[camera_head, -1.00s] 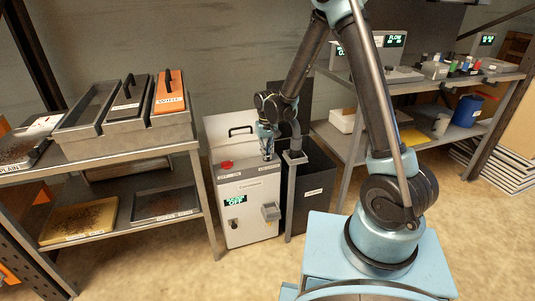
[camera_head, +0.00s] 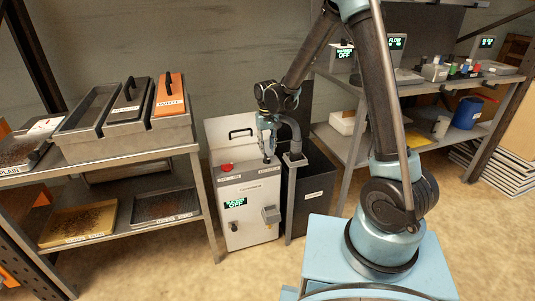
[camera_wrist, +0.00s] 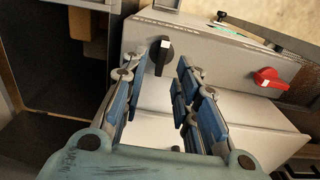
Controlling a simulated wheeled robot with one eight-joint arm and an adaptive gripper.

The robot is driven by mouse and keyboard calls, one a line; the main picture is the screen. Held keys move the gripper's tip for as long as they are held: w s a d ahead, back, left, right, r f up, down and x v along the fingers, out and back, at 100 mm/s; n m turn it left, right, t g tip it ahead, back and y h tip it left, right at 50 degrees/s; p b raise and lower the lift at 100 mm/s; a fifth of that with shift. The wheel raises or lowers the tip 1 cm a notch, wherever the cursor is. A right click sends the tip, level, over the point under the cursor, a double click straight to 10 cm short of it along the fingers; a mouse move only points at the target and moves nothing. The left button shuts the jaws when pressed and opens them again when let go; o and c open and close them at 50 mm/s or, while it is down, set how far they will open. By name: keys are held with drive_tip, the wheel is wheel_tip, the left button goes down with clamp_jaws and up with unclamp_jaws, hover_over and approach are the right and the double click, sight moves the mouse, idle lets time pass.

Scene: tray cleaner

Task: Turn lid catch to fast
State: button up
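The tray cleaner (camera_head: 250,188) is a pale grey box with a lid (camera_head: 220,147) at its back that carries a black handle. In the wrist view the lid catch, a black knob (camera_wrist: 166,50) with a white mark, sits on the cleaner's top strip. My gripper (camera_wrist: 160,65) is open, with its blue fingers spread on either side of the knob and apparently nothing held. Contact with the knob cannot be told. In the head view my gripper (camera_head: 268,150) points down over the cleaner's top right, and it partly hides the catch.
A red knob (camera_wrist: 270,78) is on the same strip; it also shows in the head view (camera_head: 226,168). The front has a display (camera_head: 235,203) reading OFF and a grey box (camera_head: 271,214). A dark bin (camera_head: 315,185) stands close on the right, a tray shelf (camera_head: 130,150) on the left.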

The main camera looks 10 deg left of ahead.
wheel_tip(320, 180, up, 7)
idle(0.4)
drive_tip(key=shift+w, duration=0.1)
drive_tip(key=shift+m, duration=0.7)
drive_tip(key=d+r, duration=0.2)
drive_tip(key=d, duration=0.2)
drive_tip(key=d+r, duration=0.2)
drive_tip(key=d, duration=0.3)
drive_tip(key=s+d+r, duration=0.1)
drive_tip(key=d+r, duration=0.2)
drive_tip(key=d, duration=0.1)
drive_tip(key=shift+s+d, duration=0.1)
drive_tip(key=shift+d, duration=0.15)
drive_tip(key=s+d+r+m+t, duration=0.1)
drive_tip(key=s+d+r, duration=0.15)
drive_tip(key=d, duration=0.35)
drive_tip(key=s+d+r+m, duration=0.1)
drive_tip(key=s+d, duration=0.2)
drive_tip(key=d, duration=0.4)
drive_tip(key=s+d+f+m+t, duration=0.1)
drive_tip(key=s+d+f, duration=0.5)
drive_tip(key=s+d, duration=0.8)
drive_tip(key=s+m, duration=0.1)
drive_tip(key=s, duration=0.2)
drive_tip(key=shift+d+m, duration=0.3)
drive_tip(key=shift+d, duration=0.1)
